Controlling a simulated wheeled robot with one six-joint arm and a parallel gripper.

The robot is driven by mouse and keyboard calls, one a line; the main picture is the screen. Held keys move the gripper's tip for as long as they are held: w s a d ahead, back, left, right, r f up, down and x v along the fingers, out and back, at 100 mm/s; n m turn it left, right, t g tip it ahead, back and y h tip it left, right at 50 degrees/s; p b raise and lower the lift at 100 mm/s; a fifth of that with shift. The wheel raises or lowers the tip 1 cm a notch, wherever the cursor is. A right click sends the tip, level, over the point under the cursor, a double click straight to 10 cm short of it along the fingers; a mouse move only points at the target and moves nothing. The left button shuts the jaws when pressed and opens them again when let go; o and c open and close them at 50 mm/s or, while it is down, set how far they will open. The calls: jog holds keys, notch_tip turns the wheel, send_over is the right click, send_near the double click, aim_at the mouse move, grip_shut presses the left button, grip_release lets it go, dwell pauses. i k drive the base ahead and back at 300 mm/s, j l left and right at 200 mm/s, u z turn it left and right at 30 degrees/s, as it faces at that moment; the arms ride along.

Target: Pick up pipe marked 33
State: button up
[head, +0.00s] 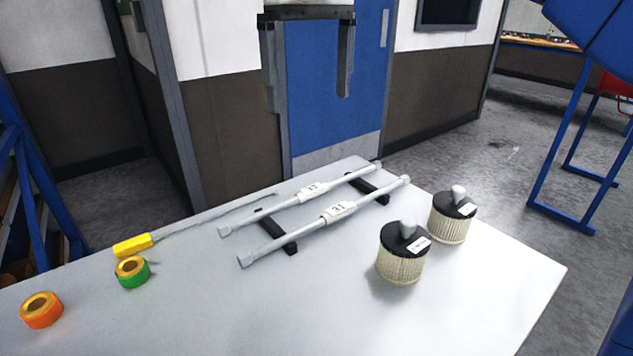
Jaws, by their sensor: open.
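Two pale grey pipes lie side by side on two black supports on the table. The far pipe (283,204) and the near pipe (297,232) each carry a white label around the middle. The label marks are too small to read surely, so I cannot tell which one is marked 33. My gripper (308,98) hangs at the top of the head view with its two fingers apart and nothing between them. It appears above and beyond the pipes in the picture, not touching them. Its upper part is cut off by the frame edge.
The white table (190,310) also holds a yellow-handled tool (133,245), a green tape roll (132,272), an orange tape roll (41,310) and two ribbed, black-topped filters (400,266) (449,227). The front of the table is clear. A blue door (330,130) stands behind.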

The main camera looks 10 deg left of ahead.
aim_at(306, 194)
jog(key=k, duration=1)
